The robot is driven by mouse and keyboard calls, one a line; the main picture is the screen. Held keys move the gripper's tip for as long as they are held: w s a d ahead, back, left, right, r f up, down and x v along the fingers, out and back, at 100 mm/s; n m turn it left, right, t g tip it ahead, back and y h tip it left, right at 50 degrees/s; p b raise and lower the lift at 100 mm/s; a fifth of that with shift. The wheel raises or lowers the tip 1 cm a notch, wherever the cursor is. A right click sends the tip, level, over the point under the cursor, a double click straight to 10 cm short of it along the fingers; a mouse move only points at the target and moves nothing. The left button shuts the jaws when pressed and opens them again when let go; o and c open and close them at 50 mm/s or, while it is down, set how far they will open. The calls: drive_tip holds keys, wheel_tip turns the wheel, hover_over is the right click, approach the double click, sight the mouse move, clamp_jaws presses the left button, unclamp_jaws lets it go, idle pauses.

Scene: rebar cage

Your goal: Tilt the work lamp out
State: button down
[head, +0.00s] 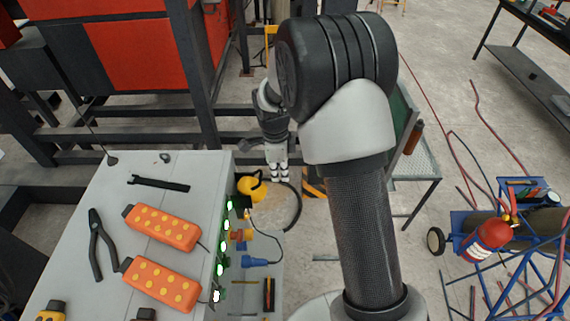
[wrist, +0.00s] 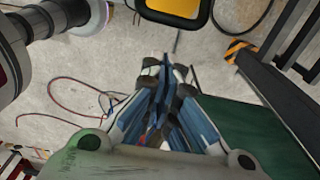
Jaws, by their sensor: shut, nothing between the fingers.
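A yellow rounded thing that looks like the work lamp (head: 251,188) sits beside the right side of the grey cabinet in the head view. In the wrist view, a yellow panel in a black frame, likely the same lamp (wrist: 178,7), shows at the top edge, cut off by the picture. My gripper (head: 280,178) is just right of the lamp in the head view, pointing down. In the wrist view my gripper (wrist: 163,68) has its fingers together with nothing between them, apart from the lamp. The lamp's mount is hard to make out.
The grey cabinet top (head: 70,230) holds two orange pendants (head: 162,227) and black pliers (head: 97,245). Plugs and green-lit sockets line its side. Dark steel beams (head: 200,70) stand behind. A blue cart (head: 500,235) stands right.

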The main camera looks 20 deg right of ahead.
drive_tip(key=shift+w+a+r, duration=0.15)
drive_tip(key=shift+a+r, duration=0.05)
drive_tip(key=shift+a, duration=0.35)
drive_tip(key=shift+w+a+r, duration=0.1)
drive_tip(key=shift+a+r, duration=0.1)
drive_tip(key=shift+a, duration=0.35)
drive_tip(key=shift+w+a+r, duration=0.2)
drive_tip(key=shift+a+r, duration=0.25)
drive_tip(key=shift+a, duration=0.15)
drive_tip(key=shift+w+a+r, duration=0.15)
drive_tip(key=shift+a+r, duration=0.25)
drive_tip(key=shift+a, duration=0.15)
drive_tip(key=shift+d, duration=0.1)
